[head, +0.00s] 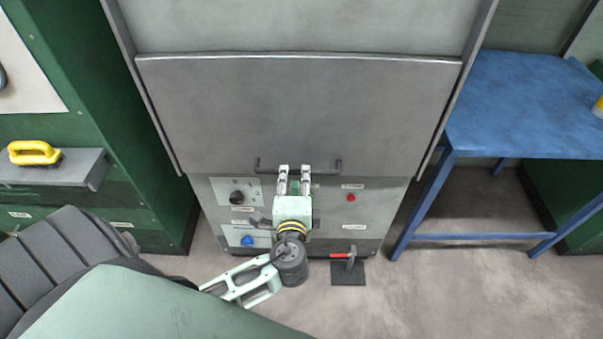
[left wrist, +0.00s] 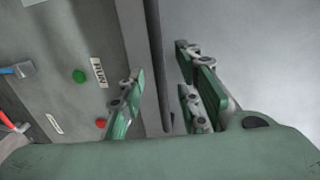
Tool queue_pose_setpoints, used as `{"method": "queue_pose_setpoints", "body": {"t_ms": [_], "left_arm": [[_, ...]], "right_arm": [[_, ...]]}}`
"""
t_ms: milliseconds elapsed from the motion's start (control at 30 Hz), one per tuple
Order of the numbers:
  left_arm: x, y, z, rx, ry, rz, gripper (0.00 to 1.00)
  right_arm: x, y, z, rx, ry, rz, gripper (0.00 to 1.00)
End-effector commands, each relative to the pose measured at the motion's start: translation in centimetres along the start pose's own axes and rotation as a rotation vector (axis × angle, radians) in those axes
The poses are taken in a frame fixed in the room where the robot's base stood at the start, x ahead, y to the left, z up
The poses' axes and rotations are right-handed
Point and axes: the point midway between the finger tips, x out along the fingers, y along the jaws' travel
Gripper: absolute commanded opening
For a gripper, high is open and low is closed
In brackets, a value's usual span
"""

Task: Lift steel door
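The steel door (head: 300,105) is a wide grey panel in the middle of the head view. It hangs down, with its lower edge just above a control panel. A dark bar handle (head: 262,168) runs across near that edge. My left gripper (head: 294,170) is at the middle of the handle, fingers pointing at the door. In the left wrist view the gripper's fingers (left wrist: 162,100) stand apart, with a dark strip running between them. My right gripper is not in view.
The control panel (head: 375,205) below the door has a black knob (head: 237,197), a blue knob (head: 247,240) and a red button (head: 351,198). A blue table (head: 520,100) stands right. Green cabinets (head: 90,90) and a yellow-handled brush (head: 35,153) are left. A red-handled tool (head: 345,256) is low.

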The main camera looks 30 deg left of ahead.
Motion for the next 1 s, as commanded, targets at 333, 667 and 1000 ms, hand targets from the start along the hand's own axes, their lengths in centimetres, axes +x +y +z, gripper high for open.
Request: {"method": "queue_pose_setpoints", "body": {"t_ms": [333,667,1000], "left_arm": [[4.0,0.2,-0.1,0.000,0.002,0.002,0.31],[4.2,0.1,-0.1,0.000,0.002,0.003,0.27],[4.1,0.1,-0.1,0.000,0.002,0.003,0.00]], "right_arm": [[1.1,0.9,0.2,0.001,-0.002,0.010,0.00],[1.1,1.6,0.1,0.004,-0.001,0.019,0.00],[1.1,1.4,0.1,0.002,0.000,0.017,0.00]]}}
